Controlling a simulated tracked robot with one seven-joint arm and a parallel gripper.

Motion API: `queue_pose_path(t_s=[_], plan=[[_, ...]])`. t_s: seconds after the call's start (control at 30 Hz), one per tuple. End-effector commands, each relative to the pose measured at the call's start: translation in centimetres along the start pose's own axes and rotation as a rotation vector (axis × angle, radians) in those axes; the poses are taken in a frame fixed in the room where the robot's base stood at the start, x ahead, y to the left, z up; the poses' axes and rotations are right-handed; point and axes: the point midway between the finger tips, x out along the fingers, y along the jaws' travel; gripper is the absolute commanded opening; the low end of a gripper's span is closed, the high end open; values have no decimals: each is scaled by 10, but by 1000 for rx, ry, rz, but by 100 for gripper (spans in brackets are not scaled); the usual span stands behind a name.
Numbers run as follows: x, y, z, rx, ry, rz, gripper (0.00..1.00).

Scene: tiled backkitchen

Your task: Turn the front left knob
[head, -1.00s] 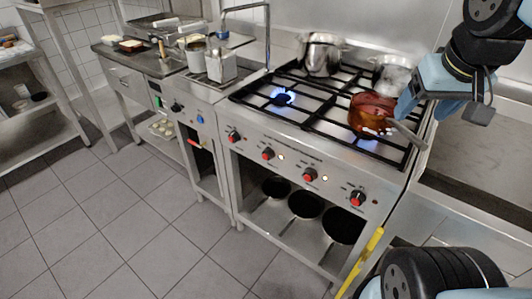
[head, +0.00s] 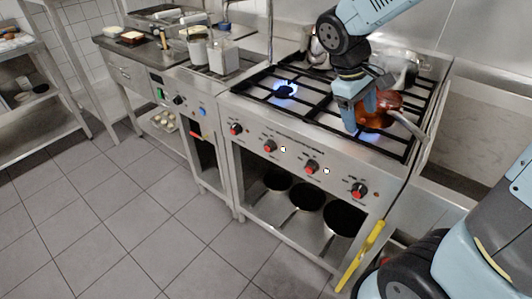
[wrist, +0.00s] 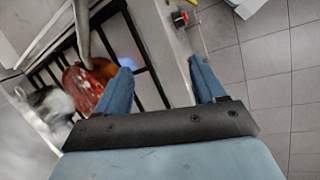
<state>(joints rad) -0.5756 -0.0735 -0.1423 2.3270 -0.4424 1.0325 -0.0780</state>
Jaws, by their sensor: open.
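The stove front carries a row of several black-and-red knobs, including a leftmost knob (head: 236,129), a second (head: 270,146), a third (head: 312,167) and a rightmost one (head: 358,190). I cannot tell for sure which is the front left knob. My gripper (head: 352,118) is open above the front right of the hob, beside the copper pan, up and right of the knobs and touching none. In the wrist view my gripper (wrist: 163,84) has its fingers apart, with the stove's front edge between them. One red knob (wrist: 180,18) shows near the top there.
The copper pan (head: 385,104) sits over a lit right burner, its handle toward the right edge. Blue flame (head: 285,89) burns on the left. Metal pots (head: 400,68) stand at the back. A yellow-handled tool (head: 362,255) hangs at the stove's right. The floor in front is clear.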

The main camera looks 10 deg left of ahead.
Motion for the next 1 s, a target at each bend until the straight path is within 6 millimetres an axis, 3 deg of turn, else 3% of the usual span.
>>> queue_pose_path(t_s=[0.47, 1.0], plan=[[40, -41, -82, -384, -214, 207, 69], [81, -112, -166, -800, -429, 530, 69]])
